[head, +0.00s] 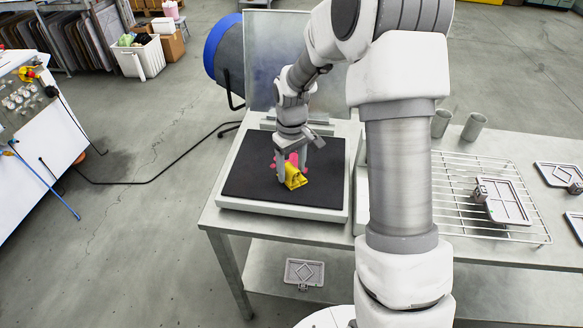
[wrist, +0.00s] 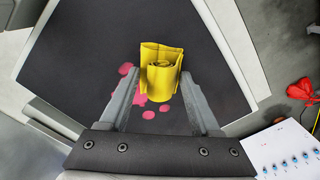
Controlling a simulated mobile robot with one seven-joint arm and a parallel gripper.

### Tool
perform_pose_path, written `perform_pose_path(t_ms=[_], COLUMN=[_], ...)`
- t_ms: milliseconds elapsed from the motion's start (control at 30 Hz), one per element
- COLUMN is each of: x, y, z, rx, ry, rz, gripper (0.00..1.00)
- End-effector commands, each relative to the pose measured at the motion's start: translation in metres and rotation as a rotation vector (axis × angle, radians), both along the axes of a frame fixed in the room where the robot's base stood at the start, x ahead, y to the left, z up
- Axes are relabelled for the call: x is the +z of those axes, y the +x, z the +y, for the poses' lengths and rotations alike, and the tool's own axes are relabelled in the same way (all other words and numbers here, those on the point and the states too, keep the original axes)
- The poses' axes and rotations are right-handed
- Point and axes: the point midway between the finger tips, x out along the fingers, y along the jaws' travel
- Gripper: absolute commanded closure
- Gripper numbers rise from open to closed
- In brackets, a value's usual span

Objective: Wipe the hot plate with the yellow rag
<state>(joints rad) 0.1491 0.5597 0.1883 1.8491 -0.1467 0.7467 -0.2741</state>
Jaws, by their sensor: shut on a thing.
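The hot plate (head: 240,178) is a black square surface in a pale frame on the table at the centre left. The wrist view shows its black surface (wrist: 75,60) too. Pink spots (wrist: 150,115) lie on it around the rag; a pink patch also shows behind the rag in the head view. The yellow rag (head: 296,181) is folded and bunched at the plate's middle, and it stands between the fingers in the wrist view (wrist: 162,72). My gripper (head: 293,172) is shut on the rag, low over the plate. I cannot tell how firmly the rag touches the surface.
A raised clear panel (head: 275,60) stands behind the plate, with a blue round fan (head: 222,50) beyond. A wire rack (head: 460,185) with a grey metal frame (head: 503,203) and two grey cups (head: 473,127) are on the table to the right. A white control panel (wrist: 285,150) shows beside the plate.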

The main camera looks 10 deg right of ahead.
Motion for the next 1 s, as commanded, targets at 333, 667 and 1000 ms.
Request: perform_pose_path(t_ms=[333,667,1000], x=[0.002,0.002,-0.001], y=[0.028,0.041,0.066], z=[-0.012,-0.018,-0.028], rx=[-0.002,-0.002,-0.002], ry=[0.0,0.0,0.0], rz=[0.0,0.0,0.0], gripper=[0.81,0.81,0.81])
